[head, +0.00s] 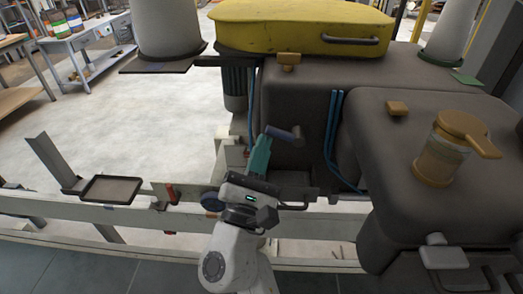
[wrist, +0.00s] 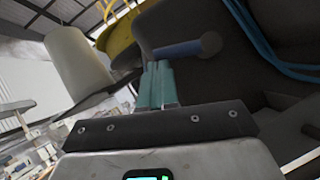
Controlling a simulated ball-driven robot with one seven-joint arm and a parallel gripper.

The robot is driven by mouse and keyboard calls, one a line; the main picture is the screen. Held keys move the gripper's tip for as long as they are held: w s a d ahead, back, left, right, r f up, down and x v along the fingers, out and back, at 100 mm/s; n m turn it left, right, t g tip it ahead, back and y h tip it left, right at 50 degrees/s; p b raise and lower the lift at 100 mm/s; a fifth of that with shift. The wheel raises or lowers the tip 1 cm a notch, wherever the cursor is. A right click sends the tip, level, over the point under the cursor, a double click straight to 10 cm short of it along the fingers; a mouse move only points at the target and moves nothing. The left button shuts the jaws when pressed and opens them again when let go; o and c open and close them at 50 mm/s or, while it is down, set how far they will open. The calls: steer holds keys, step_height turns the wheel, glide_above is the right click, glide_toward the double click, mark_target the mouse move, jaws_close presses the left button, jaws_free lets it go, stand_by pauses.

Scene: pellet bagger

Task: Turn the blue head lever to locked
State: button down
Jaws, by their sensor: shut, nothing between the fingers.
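In the wrist view my gripper (wrist: 157,66) points up at the left part of the lever. I cannot tell whether the tips touch it. The lever's left end and any lock marking are hidden or too small to read.
Blue hoses (head: 332,125) run down the machine to the right of the lever. A brown housing (head: 400,150) with an orange-capped jar (head: 445,150) stands at the right. A pale rail (head: 110,212) crosses in front, with a small tray (head: 110,190). Open floor lies at the left.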

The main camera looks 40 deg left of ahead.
mark_target(266, 131)
steer(key=shift+r+m+h, duration=0.3)
steer(key=shift+m+h, duration=0.3)
steer(key=shift+m, duration=0.2)
steer(key=r+m+h, duration=0.1)
steer(key=m, duration=0.1)
steer(key=m+h, duration=0.1)
steer(key=shift+r+m+h, duration=0.3)
steer(key=shift+r+m, duration=0.05)
steer(key=shift+m, duration=0.05)
steer(key=m+h, duration=0.1)
steer(key=r+m, duration=0.1)
steer(key=m, duration=0.1)
steer(key=r+m+g+h, duration=0.1)
steer(key=shift+w+d+r+m+h+p, duration=0.1)
steer(key=shift+w+d+m+h+p, duration=0.1)
steer(key=shift+d+m+h+p, duration=0.15)
steer(key=shift+w+d+r+m+g+h+p, duration=0.35)
steer(key=shift+m+g+p, duration=0.2)
steer(key=shift+m, duration=0.55)
steer(key=shift+w+d+r+m+g+h+p, duration=0.25)
steer(key=shift+d+r+m+g+p, duration=0.25)
steer(key=shift+m, duration=0.65)
steer(key=shift+w+d+r+m+g+h+p, duration=0.3)
steer(key=shift+r+m+g+p, duration=0.25)
steer(key=shift+m, duration=0.55)
steer(key=shift+f, duration=0.15)
